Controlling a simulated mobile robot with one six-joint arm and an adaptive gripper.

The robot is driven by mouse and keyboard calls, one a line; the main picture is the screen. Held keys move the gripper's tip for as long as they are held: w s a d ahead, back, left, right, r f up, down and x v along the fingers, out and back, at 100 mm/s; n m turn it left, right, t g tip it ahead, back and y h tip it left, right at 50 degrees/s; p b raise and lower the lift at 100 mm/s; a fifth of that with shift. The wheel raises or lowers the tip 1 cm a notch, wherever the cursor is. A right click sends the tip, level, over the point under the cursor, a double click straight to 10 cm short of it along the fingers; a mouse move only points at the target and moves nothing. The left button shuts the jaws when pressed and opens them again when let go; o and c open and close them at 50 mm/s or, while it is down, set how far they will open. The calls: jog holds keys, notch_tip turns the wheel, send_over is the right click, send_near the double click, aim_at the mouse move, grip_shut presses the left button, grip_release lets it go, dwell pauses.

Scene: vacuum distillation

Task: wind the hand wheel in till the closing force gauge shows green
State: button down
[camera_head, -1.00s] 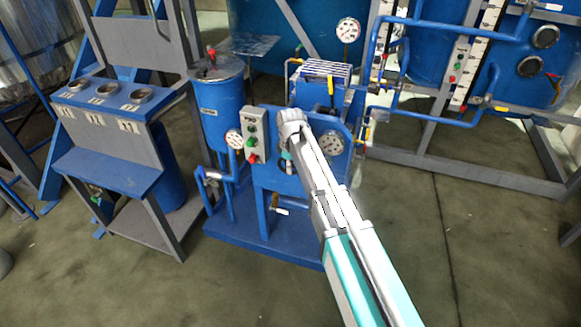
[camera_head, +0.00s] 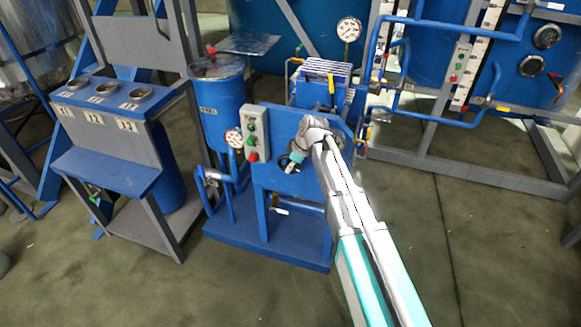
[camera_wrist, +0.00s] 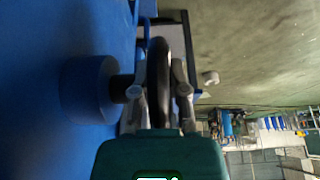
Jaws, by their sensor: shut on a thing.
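A grey control box (camera_head: 255,133) with green and red buttons is just left of the wheel. A blue vessel (camera_head: 218,105) with a gauge (camera_head: 233,137) stands further left. Another gauge (camera_head: 348,29) is at the back. The floor in front is clear.

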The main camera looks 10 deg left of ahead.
jog(key=c, duration=0.6)
grip_release()
jog(key=shift+c, duration=0.2)
jog(key=shift+h+p, duration=0.4)
jog(key=shift+h, duration=0.2)
jog(key=shift+r+h, duration=0.1)
jog(key=shift+h, duration=0.2)
jog(key=h+p, duration=0.1)
jog(key=h, duration=0.1)
jog(key=shift+h, duration=0.4)
jog(key=shift+d+r+p, duration=0.1)
jog(key=shift+r+p, duration=0.7)
jog(key=shift+r, duration=0.05)
notch_tip(320, 180, up, 12)
jog(key=p, duration=1.2)
jog(key=s+d+f+m+b, duration=0.3)
jog(key=s+d+m, duration=0.1)
jog(key=d, duration=0.5)
jog(key=s+d+f+m+b, duration=0.3)
jog(key=s+d+m, duration=0.1)
jog(key=d, duration=0.4)
jog(key=s+d+f+m+b, duration=0.3)
jog(key=s+d+m, duration=0.1)
jog(key=d, duration=0.5)
jog(key=shift+s+d+f+b, duration=0.15)
jog(key=shift+d+f+b, duration=0.15)
jog(key=shift+f+b, duration=0.1)
